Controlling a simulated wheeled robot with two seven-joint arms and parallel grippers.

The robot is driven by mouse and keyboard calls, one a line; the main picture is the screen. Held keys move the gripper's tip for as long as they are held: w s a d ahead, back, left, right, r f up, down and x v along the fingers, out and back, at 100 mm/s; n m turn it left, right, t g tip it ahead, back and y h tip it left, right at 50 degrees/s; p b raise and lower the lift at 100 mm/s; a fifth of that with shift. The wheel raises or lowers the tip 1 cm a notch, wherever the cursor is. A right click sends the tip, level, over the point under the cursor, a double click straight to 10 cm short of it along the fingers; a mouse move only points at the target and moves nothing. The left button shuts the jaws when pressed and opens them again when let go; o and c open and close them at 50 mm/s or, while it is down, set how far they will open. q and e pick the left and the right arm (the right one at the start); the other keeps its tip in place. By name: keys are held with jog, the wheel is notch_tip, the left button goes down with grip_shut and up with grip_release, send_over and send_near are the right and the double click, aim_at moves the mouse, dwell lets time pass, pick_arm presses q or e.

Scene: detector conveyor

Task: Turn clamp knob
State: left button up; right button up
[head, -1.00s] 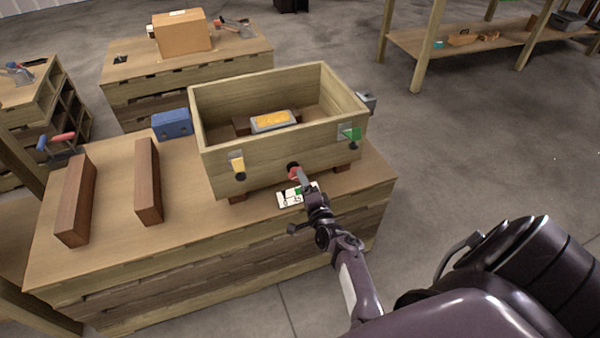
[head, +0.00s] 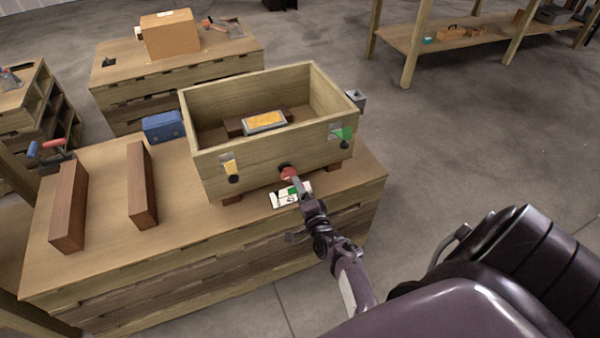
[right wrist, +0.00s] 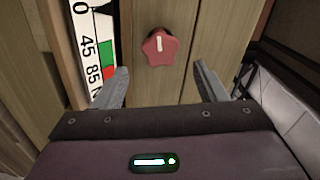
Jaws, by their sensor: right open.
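The red star-shaped clamp knob (head: 287,173) sits on the front face of the wooden box (head: 255,157). In the right wrist view the knob (right wrist: 160,46) shows a white mark on its face, pointing along the picture's vertical. My right gripper (head: 297,186) is in front of the knob. In the right wrist view its two fingers (right wrist: 162,82) are apart, with the knob beyond and between their tips and nothing held. A white scale card with numbers and green and red patches (right wrist: 98,45) is left of the knob there. My left gripper is not in view.
The box stands on a wooden workbench (head: 100,255) and holds a block with a yellow top (head: 264,121). Yellow (head: 231,168) and green (head: 341,133) tagged fittings are on its front. Two brown bars (head: 142,186) and a blue case (head: 163,126) are to the left.

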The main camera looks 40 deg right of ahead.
aim_at(290, 176)
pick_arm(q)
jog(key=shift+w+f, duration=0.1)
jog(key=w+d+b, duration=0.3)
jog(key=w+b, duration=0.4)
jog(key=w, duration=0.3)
pick_arm(e)
jog(key=n+b, duration=0.1)
jog(key=n, duration=0.4)
jog(key=n+b, duration=0.1)
jog(key=n, duration=0.3)
jog(key=w+n+b, duration=0.1)
jog(key=n, duration=0.4)
jog(key=shift+w+a+r+n+b, duration=0.1)
jog(key=shift+a+r+n+b, duration=0.05)
jog(key=shift+n+b, duration=0.2)
jog(key=x, duration=0.5)
jog(key=shift+w+b, duration=0.2)
jog(key=shift+b, duration=0.15)
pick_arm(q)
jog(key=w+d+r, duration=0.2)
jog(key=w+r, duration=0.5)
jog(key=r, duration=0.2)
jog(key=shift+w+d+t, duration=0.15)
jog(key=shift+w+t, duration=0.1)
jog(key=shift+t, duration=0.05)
pick_arm(e)
jog(key=shift+x, duration=0.75)
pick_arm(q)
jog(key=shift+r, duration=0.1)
